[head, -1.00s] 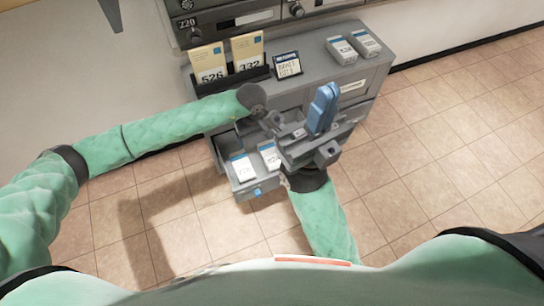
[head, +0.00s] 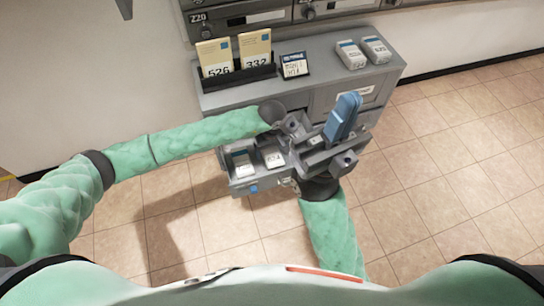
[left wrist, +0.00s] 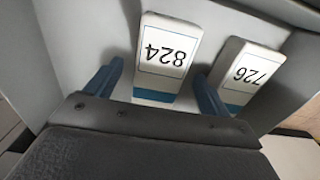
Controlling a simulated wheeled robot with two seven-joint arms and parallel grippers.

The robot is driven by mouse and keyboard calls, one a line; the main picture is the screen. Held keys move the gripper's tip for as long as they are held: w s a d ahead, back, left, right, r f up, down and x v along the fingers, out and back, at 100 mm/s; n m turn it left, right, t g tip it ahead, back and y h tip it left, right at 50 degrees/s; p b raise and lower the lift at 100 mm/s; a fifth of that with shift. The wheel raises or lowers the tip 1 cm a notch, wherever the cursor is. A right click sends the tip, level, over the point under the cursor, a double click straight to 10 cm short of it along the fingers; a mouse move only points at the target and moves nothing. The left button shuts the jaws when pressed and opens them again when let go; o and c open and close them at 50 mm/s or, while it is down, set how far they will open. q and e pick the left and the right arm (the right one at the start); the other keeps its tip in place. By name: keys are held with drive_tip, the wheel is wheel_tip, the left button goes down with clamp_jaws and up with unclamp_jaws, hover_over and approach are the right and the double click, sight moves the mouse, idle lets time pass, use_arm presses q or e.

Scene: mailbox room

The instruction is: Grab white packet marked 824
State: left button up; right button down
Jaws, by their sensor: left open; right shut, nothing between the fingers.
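The white packet marked 824 (left wrist: 165,58) lies in the open drawer (head: 246,188), its number upside down in the left wrist view. In the head view it appears to be the right one of the two packets there (head: 273,158). My left gripper (left wrist: 158,82) is open above the drawer, with one blue finger on each side of the packet's near end. I cannot tell whether they touch it. In the head view its fingers are hidden. My right gripper (head: 345,114) is shut and empty, blue fingers together, just right of the drawer.
A second white packet marked 726 (left wrist: 245,73) lies close beside 824, near the right finger. On the grey cabinet (head: 312,88) stand packets 526 (head: 215,58) and 332 (head: 255,50), a small sign (head: 294,66) and two white packets (head: 363,52).

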use_arm(q)
wheel_tip(320, 180, down, 2)
drive_tip(key=shift+f, duration=0.1)
drive_tip(key=c, duration=1.1)
drive_tip(key=shift+c, duration=0.2)
drive_tip(key=shift+r, duration=0.2)
